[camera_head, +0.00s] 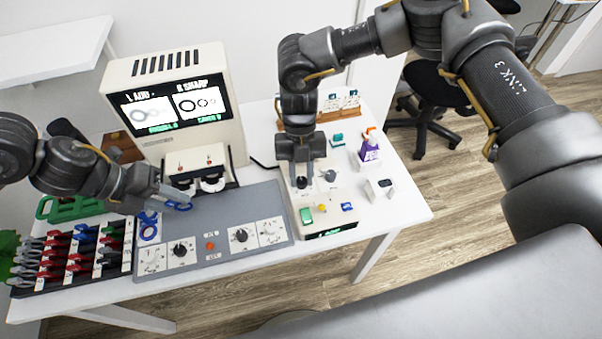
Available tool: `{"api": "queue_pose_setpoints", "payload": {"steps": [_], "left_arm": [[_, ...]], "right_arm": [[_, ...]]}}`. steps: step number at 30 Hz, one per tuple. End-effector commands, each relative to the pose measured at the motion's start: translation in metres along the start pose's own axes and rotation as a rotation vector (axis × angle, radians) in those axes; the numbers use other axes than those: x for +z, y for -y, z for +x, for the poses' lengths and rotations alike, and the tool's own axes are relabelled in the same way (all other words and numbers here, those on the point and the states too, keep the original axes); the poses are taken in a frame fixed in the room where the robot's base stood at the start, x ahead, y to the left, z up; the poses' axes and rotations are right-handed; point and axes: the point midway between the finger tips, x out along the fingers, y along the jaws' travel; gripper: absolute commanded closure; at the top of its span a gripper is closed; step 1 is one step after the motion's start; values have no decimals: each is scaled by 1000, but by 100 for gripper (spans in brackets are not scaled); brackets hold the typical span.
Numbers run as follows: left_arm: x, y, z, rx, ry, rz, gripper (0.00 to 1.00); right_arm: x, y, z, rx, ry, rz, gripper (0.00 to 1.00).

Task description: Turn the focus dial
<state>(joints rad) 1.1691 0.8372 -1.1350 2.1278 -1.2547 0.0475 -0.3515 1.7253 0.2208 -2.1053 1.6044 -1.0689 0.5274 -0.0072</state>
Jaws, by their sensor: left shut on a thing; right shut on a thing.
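My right gripper (301,176) points down over a cream control box (336,211) and is shut on a black dial (302,183) on its top. I cannot read a label on this dial. My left gripper (168,198) is shut on a blue ring-shaped piece (181,206), above the left part of the grey panel. A cream machine with a screen (176,103) stands behind, showing ring pictures.
The grey panel (215,243) bears several dials and a red button (210,246). A purple bottle (369,152) stands right. The table's right front corner (405,214) is clear.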

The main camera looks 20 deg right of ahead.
Motion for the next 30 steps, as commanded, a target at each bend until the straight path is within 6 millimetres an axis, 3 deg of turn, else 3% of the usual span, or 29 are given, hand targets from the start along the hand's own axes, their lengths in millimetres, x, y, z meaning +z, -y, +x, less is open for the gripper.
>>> {"api": "queue_pose_setpoints", "payload": {"steps": [8, 30], "left_arm": [[0, 0, 0, 0, 0, 0, 88], [0, 0, 0, 0, 0, 0, 88]], "right_arm": [[0, -1, 0, -43, 1, -102, 98], [-1, -4, 0, -253, 1, -609, 98]]}}
